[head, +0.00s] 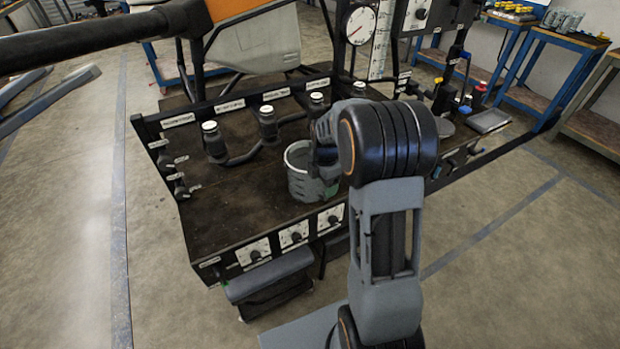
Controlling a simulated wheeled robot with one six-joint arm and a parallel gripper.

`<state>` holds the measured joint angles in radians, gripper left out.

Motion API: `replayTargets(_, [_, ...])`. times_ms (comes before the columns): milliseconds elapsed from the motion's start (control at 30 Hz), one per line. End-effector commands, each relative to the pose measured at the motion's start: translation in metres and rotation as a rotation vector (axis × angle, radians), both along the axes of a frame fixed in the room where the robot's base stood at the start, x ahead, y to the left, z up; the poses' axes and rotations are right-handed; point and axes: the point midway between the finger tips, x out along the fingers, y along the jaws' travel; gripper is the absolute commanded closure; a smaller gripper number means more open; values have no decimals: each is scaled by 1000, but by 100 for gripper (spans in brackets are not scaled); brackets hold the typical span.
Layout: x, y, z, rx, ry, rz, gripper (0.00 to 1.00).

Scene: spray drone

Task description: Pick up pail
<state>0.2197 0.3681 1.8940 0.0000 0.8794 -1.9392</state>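The pail (303,184) is a grey, round, open-topped container with ribbed sides. It stands upright on the dark bench top (240,205), near its front edge. My gripper (326,160) is at the right side of the pail, at about rim height, and overlaps it in the picture. The dark wrist of my arm hides most of the gripper and the pail's right part. I cannot see whether the fingers touch the pail or how far apart they are.
Several dark bottles with white caps (267,122) stand in holders behind the pail. Dials (294,236) line the bench's front panel. A round gauge (360,25) rises behind. A small tray (488,121) is at the right. The bench top left of the pail is clear.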

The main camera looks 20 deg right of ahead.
Motion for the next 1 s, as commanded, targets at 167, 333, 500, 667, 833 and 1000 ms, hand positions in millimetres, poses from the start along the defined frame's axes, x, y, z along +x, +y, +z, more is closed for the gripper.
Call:
replayTargets(167, [0,0,0,0,0,0,45])
replayTargets(333, [0,0,0,0,0,0,61])
replayTargets(500, [0,0,0,0,0,0,78])
replayTargets(667, [0,0,1,0,-1,0,78])
replayTargets(833, [0,0,4,-1,-2,0,78])
replayTargets(1000, [1,0,18,-1,-3,0,78])
